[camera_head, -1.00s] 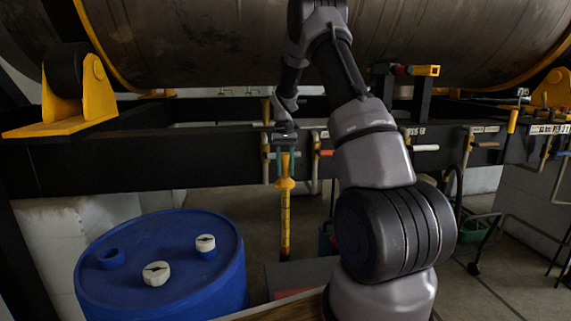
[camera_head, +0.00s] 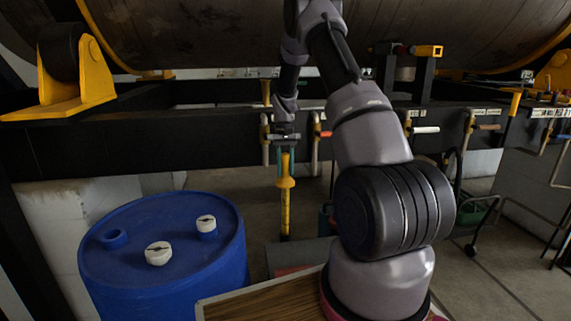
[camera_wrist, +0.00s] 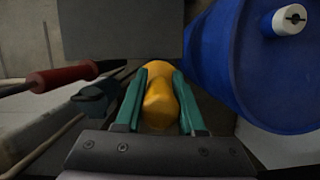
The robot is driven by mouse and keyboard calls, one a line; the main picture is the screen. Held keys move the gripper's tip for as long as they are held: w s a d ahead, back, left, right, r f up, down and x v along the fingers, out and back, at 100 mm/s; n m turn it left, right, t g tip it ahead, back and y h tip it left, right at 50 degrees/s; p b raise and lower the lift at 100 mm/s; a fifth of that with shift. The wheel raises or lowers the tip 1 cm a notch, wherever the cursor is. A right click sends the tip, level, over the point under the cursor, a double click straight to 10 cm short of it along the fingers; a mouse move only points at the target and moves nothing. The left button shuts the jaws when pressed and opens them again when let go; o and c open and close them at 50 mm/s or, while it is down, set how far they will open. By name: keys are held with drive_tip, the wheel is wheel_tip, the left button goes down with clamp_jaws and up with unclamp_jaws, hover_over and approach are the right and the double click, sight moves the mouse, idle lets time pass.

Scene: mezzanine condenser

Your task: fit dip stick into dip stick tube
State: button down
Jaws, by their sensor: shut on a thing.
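My gripper (camera_head: 285,150) is shut on the upper part of a yellow dip stick (camera_head: 285,205), which hangs close to upright below it. In the wrist view the teal fingers of my gripper (camera_wrist: 159,105) press on both sides of the yellow dip stick handle (camera_wrist: 158,98). The dip stick's lower end is in the air or in front of the floor; I cannot tell its depth. I cannot make out the dip stick tube for certain in either view.
A blue drum (camera_head: 165,285) with white caps stands to the left; it also shows in the wrist view (camera_wrist: 265,75). A dark beam (camera_head: 130,155) with several hooks and handles runs behind my gripper. A wood-topped surface (camera_head: 260,298) is at the bottom.

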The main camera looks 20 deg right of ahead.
sight(286, 220)
drive_tip(key=shift+f, duration=10.85)
drive_tip(key=shift+c, duration=2.2)
unclamp_jaws()
drive_tip(key=v, duration=1)
drive_tip(key=shift+w+r, duration=0.15)
drive_tip(key=shift+r, duration=0.2)
